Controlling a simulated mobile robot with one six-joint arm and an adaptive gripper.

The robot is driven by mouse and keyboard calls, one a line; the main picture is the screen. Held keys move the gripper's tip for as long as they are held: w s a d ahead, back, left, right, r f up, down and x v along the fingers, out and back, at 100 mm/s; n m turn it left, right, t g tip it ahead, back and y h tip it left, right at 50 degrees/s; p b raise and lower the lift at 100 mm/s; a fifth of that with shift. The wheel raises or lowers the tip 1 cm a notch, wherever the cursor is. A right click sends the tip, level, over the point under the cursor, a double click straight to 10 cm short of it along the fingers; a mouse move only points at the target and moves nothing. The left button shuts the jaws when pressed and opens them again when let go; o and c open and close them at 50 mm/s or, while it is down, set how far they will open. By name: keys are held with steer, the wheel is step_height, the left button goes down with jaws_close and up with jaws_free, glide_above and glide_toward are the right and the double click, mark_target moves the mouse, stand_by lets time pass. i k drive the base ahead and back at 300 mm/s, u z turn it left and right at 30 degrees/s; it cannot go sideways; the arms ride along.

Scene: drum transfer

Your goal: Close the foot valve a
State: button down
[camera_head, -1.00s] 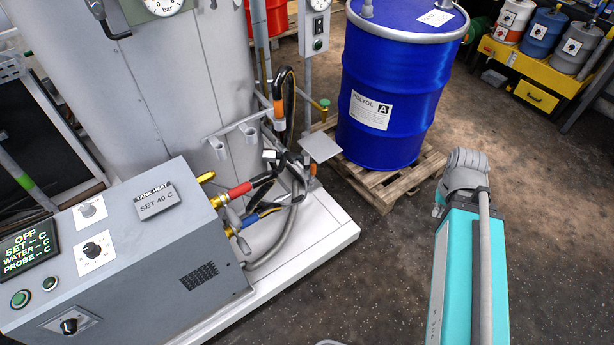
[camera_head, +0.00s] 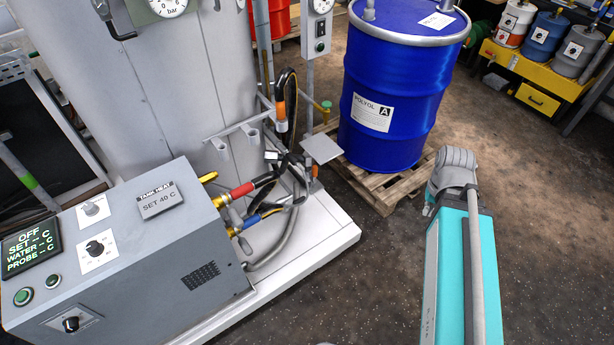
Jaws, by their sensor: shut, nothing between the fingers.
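I cannot tell for sure which fitting is foot valve a. At the foot of the grey tank (camera_head: 185,90), several hoses and fittings crowd together behind the heater box. A yellow lever-like part (camera_head: 208,177) shows at the box's rear edge, beside a red-sleeved hose end (camera_head: 241,190). A blue-sleeved hose end (camera_head: 250,222) with brass fittings sits below it. A black and white fitting (camera_head: 272,156) is partly hidden among dark hoses. My teal arm link and grey joint are at the right, clear of these fittings. My gripper is not in view.
A blue drum (camera_head: 400,70) labelled POLYOL A stands on a wooden pallet (camera_head: 385,190). The heater box (camera_head: 130,255) fills the lower left, on a white base (camera_head: 335,240). A small grey plate (camera_head: 321,149) juts out near the hoses. Floor (camera_head: 370,275) between base and arm is clear.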

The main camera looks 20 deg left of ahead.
mark_target(315, 168)
steer(key=u, duration=0.7)
steer(key=i, duration=1)
steer(key=u, duration=0.7)
steer(key=k, duration=0.65)
steer(key=z, duration=0.05)
